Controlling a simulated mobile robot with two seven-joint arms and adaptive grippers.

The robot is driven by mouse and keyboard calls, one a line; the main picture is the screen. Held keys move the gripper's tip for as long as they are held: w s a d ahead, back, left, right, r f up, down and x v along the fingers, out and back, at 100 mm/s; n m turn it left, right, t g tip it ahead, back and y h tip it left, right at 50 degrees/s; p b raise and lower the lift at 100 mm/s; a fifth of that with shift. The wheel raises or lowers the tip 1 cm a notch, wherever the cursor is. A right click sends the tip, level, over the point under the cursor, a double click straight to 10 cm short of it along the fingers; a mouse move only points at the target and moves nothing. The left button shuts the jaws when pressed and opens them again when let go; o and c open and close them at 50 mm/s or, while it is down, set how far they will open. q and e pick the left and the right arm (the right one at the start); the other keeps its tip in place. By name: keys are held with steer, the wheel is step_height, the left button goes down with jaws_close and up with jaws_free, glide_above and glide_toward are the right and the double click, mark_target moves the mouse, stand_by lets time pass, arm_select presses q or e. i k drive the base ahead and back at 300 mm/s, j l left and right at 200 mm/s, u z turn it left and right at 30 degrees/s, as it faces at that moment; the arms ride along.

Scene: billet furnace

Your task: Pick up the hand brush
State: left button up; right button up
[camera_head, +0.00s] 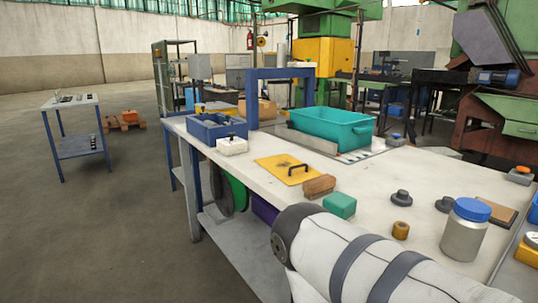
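A brown, block-shaped thing that looks like the hand brush (319,186) lies near the front edge of the long pale workbench (230,163). It sits between a yellow plate with a black handle (275,170) and a green block (340,205). Its underside is hidden, so bristles cannot be made out clearly. Neither of my grippers is in view. One of my white and grey arm links fills the lower right and hides part of the bench's front.
On the bench stand a blue tray (204,133), a teal bin (345,121), a blue frame (252,100), a blue-lidded jar (465,232), a brass-coloured piece (401,230) and dark round knobs (400,197). A small side table (70,103) stands left, with open floor between.

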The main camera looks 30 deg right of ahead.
mark_target(315, 187)
steer(key=i+z, duration=0.35)
steer(key=z, duration=0.15)
steer(key=i+j+z, duration=0.25)
steer(key=z, duration=0.25)
steer(key=i+j+z, duration=0.3)
steer(key=z, duration=0.15)
steer(key=i+j+z, duration=0.2)
steer(key=j+z, duration=0.3)
steer(key=i+j+z, duration=0.15)
steer(key=j+z, duration=0.35)
steer(key=l, duration=0.1)
